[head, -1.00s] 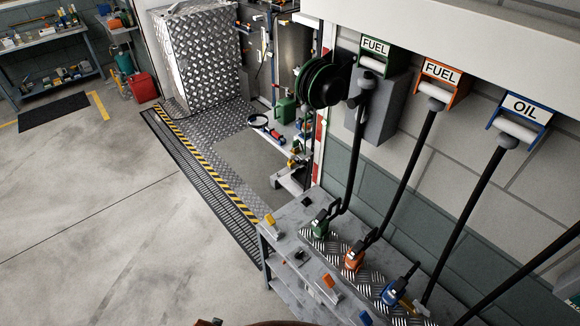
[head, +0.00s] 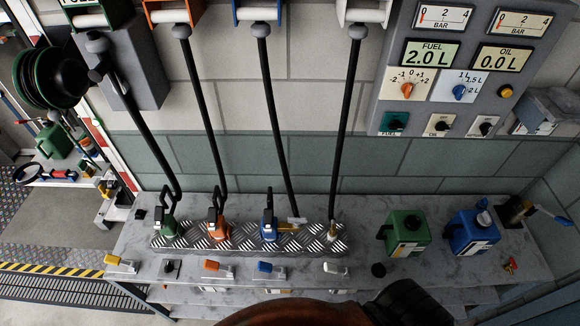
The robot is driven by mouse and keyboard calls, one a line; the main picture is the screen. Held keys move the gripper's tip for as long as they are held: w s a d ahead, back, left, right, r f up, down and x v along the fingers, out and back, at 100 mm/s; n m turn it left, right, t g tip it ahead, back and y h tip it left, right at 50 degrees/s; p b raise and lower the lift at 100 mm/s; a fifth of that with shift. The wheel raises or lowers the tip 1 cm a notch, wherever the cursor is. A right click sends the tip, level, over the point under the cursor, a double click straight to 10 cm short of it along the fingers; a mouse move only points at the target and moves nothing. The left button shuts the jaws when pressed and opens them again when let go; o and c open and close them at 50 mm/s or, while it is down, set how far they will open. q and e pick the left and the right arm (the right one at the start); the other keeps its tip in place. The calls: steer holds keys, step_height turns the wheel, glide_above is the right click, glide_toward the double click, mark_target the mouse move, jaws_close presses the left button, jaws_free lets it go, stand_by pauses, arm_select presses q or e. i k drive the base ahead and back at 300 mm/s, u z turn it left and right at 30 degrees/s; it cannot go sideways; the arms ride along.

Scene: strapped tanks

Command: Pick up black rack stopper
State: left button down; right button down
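Several small black items lie on the grey marbled bench (head: 350,205), and I cannot tell for certain which is the rack stopper. A small black piece with a pale part (head: 172,267) sits on the bench's front strip, between a yellow-handled piece (head: 120,263) and an orange-handled one (head: 213,266). A round black cap-like piece (head: 378,270) lies at the front, right of a white-handled piece (head: 335,268). Another small dark piece (head: 140,214) is at the back left. Neither of my grippers shows in the head view.
Green, orange and blue nozzles (head: 216,231) stand on a diamond-plate strip with hoses rising behind. A green can (head: 405,233) and a blue can (head: 474,232) stand on the right. A gauge panel (head: 462,70) is on the wall. A dark rounded shape covers the bottom middle.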

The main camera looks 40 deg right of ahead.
mark_target(378, 269)
steer(key=z, duration=2.4)
